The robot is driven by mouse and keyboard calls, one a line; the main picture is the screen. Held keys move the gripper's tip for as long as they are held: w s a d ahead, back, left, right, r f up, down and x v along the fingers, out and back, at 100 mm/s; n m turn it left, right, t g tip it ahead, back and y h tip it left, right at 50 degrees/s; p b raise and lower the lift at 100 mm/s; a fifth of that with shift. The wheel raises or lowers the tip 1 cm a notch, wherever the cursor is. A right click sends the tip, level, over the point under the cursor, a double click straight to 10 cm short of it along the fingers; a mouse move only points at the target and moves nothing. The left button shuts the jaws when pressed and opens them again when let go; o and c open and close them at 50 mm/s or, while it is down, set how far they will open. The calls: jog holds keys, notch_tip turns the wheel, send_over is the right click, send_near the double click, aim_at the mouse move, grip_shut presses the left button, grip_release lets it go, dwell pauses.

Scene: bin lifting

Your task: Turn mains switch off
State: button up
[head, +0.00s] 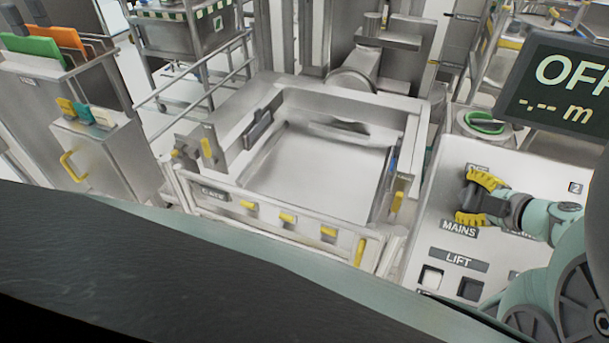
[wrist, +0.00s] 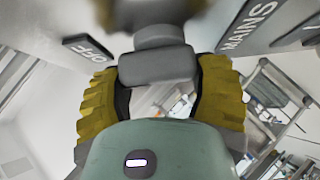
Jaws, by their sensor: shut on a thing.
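The mains switch (wrist: 157,66) is a grey knob on the control panel (head: 440,200). In the wrist view it sits between the two yellow ribbed fingers of my gripper (wrist: 155,95). In the head view my gripper (head: 470,200) comes from the right and is shut on the switch, just above the MAINS label (head: 459,228). The fingers and the gripper hide most of the switch there. An OFF label (wrist: 88,47) is beside the knob in the wrist view, with a MAINS label (wrist: 248,26) on the other side. The display (head: 560,85) reads OFF and "-.-- m".
A metal bin frame (head: 300,215) stands left of the panel. A cabinet with a yellow handle (head: 68,167) is at the far left. The display overhangs the panel at upper right.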

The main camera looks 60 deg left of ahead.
jog(key=o, duration=1.2)
jog(key=v, duration=1.2)
jog(key=shift+d, duration=0.1)
